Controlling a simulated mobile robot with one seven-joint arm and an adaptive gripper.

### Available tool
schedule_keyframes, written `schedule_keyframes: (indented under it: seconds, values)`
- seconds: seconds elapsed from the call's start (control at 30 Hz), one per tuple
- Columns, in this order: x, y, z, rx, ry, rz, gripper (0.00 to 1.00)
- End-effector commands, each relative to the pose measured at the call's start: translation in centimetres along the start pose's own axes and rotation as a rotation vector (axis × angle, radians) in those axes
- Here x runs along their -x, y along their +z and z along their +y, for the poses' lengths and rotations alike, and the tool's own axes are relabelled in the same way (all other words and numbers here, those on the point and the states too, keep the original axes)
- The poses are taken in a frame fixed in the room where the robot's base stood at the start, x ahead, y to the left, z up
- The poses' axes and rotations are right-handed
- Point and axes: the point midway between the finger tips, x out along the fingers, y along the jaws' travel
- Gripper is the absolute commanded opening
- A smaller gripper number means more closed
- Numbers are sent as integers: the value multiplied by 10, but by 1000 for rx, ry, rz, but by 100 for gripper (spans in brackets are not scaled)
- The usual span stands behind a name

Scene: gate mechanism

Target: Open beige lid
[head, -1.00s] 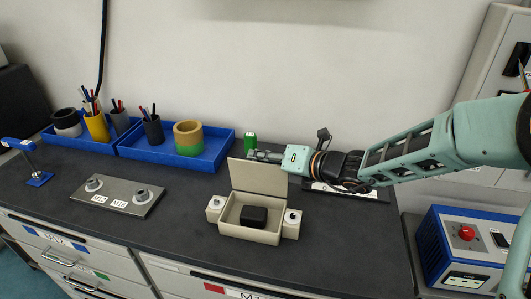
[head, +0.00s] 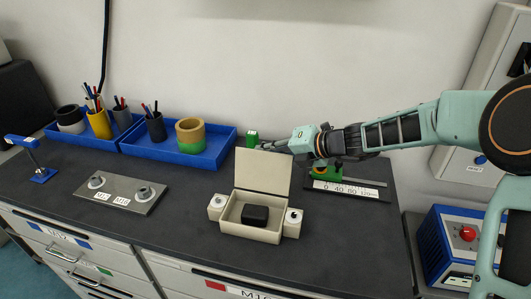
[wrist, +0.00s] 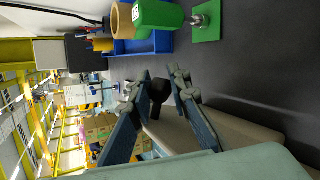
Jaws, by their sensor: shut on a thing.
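The beige box (head: 272,235) stands on the dark bench with its beige lid (head: 262,172) raised at the back edge, its inner face toward the head camera. A black block (head: 255,215) lies inside the box. My gripper (head: 264,147) is behind the lid's top edge, and the lid partly hides its fingers. In the wrist view my gripper (wrist: 162,78) has a black knob (wrist: 159,92) on a stem between its fingers, shut on it, with a beige surface of the lid (wrist: 195,136) below.
Beige blocks with round knobs (head: 216,203) flank the box. A green cylinder (head: 252,138) stands behind the lid. Blue trays with pen cups and rings (head: 215,157) are at the back left. A metal knob plate (head: 122,196) lies left. A scaled slider (head: 345,187) is under my arm.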

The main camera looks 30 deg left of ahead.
Motion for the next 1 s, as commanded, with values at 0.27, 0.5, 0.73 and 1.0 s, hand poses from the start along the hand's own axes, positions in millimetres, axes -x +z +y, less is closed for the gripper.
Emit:
schedule_keyframes:
  seconds: [0.27,0.5,0.73,1.0]
  values:
    - [0,-4,-10,-9,-13,9,0]
    - [0,-4,-10,-8,-12,8,29]
    - [0,-3,-5,-4,-6,7,35]
    - [15,0,-4,-2,-6,2,35]
